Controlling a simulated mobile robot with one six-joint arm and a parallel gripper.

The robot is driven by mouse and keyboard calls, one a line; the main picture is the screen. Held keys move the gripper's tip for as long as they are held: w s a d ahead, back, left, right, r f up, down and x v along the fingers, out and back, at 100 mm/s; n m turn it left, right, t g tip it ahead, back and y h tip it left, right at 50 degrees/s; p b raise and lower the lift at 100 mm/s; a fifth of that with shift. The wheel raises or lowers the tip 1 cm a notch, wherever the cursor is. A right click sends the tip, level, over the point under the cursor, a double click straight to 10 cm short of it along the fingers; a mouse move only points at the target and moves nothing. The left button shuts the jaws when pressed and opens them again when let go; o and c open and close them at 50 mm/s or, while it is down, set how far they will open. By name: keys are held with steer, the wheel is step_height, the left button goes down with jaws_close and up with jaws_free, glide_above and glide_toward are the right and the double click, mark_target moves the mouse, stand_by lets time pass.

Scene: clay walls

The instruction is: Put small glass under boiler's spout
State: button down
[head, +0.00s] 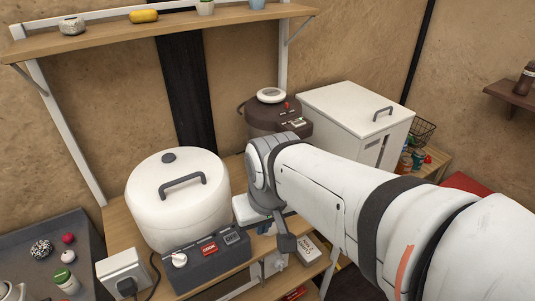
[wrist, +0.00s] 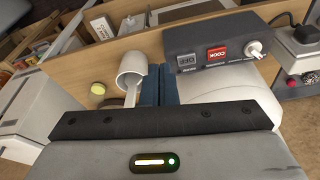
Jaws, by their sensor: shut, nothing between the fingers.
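My gripper (wrist: 158,84) shows its blue fingers together in the wrist view, with nothing seen between them. In the head view the arm's wrist hides most of it, beside the white cooker's control box. A white cup-shaped piece (wrist: 132,64) is just left of the fingers in the wrist view; I cannot tell whether they touch. A small round pale-yellow thing (wrist: 98,88) lies further left; I cannot tell whether it is the small glass. A dark brown boiler-like appliance (head: 277,115) with a white top stands behind my arm; its spout is not clearly seen.
The white cooker (head: 178,200) and its control box (head: 207,262) stand left of my arm. A white lidded box (head: 358,118) stands right of the brown appliance. A shelf (head: 165,38) hangs above. A white plug-in device (head: 122,272) sits at the front left. The counter is crowded.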

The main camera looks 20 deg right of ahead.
steer(key=w+d+f+m+t+y+b, duration=0.15)
steer(key=w+d+f+m+y, duration=0.45)
steer(key=m, duration=1.2)
steer(key=w+d+f+m+t+h, duration=0.1)
steer(key=d+f+m+t+h, duration=0.15)
steer(key=d+m, duration=0.65)
steer(key=w+d+f+m+t+h, duration=0.15)
steer(key=d+f+m, duration=0.25)
steer(key=d+m, duration=0.45)
steer(key=shift+n+t+h, duration=0.25)
steer(key=shift+n+h, duration=0.15)
steer(key=shift+n, duration=0.25)
steer(key=x, duration=0.3)
steer(key=d+b+x, duration=0.1)
steer(key=x, duration=0.2)
steer(key=b+x, duration=0.1)
steer(key=x, duration=0.2)
steer(key=shift+d+f, duration=0.3)
steer(key=w, duration=0.2)
steer(key=shift+w+a+r, duration=0.15)
steer(key=shift+w+r, duration=0.1)
steer(key=shift+w+a+p, duration=0.1)
steer(key=shift+w+p, duration=0.2)
steer(key=shift+w, duration=0.35)
steer(key=shift+w, duration=0.1)
